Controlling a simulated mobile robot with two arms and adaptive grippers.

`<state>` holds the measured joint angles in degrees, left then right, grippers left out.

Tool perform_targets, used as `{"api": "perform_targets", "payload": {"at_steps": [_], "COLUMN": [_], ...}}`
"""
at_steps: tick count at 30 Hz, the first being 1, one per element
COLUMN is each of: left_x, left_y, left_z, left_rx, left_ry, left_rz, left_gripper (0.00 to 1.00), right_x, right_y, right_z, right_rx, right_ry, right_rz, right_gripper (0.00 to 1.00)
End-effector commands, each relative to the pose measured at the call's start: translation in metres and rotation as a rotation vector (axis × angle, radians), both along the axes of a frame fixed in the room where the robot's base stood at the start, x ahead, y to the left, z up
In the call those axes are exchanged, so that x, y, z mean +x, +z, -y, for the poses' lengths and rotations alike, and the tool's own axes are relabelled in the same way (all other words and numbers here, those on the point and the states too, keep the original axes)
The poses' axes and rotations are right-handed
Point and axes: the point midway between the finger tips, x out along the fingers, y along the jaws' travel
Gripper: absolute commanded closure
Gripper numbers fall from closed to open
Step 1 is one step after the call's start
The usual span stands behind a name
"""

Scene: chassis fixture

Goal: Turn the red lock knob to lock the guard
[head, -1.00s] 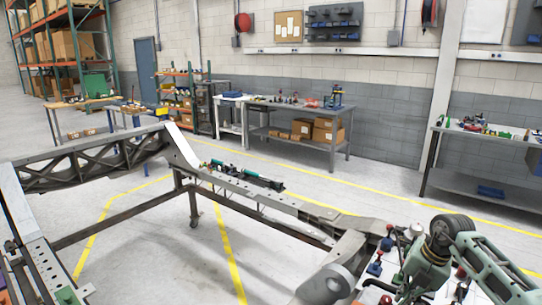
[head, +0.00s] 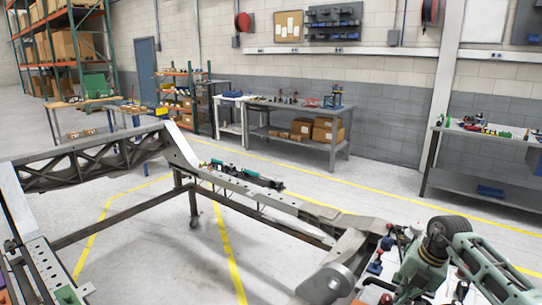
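The frame of the chassis fixture (head: 262,196) runs across the lower half of the head view. Small red knobs show at its lower right corner: one red knob (head: 389,227) at the back and another red knob (head: 386,299) at the bottom edge. I cannot tell which is the lock knob, or make out the guard. My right arm comes in from the right and bends down over this corner. Its gripper (head: 405,291) is low in the picture, close to the knobs; its fingers are too unclear to show their opening. My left gripper is not in view.
Blue knobs (head: 375,268) and a grey round bracket (head: 330,284) stand beside the red knobs. A dark green cylinder unit (head: 245,175) lies on the far rail. Workbenches (head: 300,112) line the back wall. The floor inside the frame is clear.

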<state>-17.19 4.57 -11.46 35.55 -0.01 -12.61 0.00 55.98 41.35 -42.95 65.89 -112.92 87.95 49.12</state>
Motion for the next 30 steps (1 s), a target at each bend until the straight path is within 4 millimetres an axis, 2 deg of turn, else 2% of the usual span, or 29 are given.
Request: {"api": "perform_targets", "payload": {"at_steps": [30], "left_x": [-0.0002], "left_y": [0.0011], "left_z": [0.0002], "left_rx": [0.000], "left_ry": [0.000], "left_rz": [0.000], "left_gripper": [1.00], "right_x": [0.0018], "right_y": [-0.0020], "right_z": [-0.0081], "right_rx": [0.001], "right_ry": [0.003], "right_rz": [-0.005], "right_gripper": [1.00]}}
